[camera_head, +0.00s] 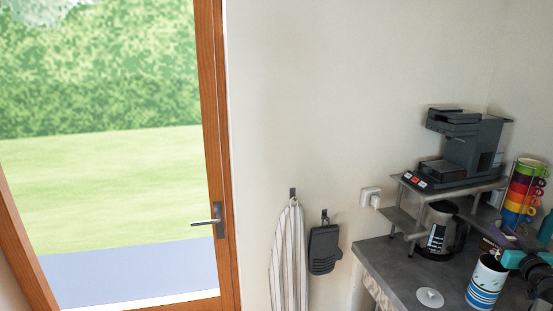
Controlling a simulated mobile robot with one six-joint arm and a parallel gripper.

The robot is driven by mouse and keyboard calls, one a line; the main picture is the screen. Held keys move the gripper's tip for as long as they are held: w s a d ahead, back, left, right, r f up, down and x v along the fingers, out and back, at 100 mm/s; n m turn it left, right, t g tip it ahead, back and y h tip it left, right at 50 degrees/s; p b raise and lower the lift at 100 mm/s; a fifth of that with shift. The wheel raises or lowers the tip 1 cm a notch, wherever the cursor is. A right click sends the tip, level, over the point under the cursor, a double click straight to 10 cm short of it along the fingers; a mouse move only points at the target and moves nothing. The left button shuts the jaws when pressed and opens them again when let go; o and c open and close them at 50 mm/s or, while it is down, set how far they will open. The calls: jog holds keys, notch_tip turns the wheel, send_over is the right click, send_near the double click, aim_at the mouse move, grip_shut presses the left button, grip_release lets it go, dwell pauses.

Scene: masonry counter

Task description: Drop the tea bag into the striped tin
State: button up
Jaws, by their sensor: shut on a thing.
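The striped tin (485,287), white with blue bands, stands upright and open at the top near the counter's front, at the lower right. My gripper (505,260), with teal parts, is at the right side of the tin's rim and reaches in from the right edge of the picture. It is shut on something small. The held thing is too small and hidden to make out clearly; the tea bag cannot be told apart for certain. Whether the gripper touches the rim cannot be told.
A pale round lid (430,297) lies on the grey counter (385,262) left of the tin. Behind are a glass coffee jug (439,232), a coffee machine (466,148) on a metal stand (408,218), and stacked coloured mugs (524,190). A glazed door (218,222) is at left.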

jog(key=o, duration=1.1)
jog(key=shift+s, duration=0.1)
jog(key=b+v, duration=0.2)
jog(key=v, duration=1.1)
jog(key=shift+s+a+b, duration=0.1)
jog(key=shift+s+b, duration=0.2)
jog(key=shift+b, duration=0.05)
jog(key=shift+r, duration=0.1)
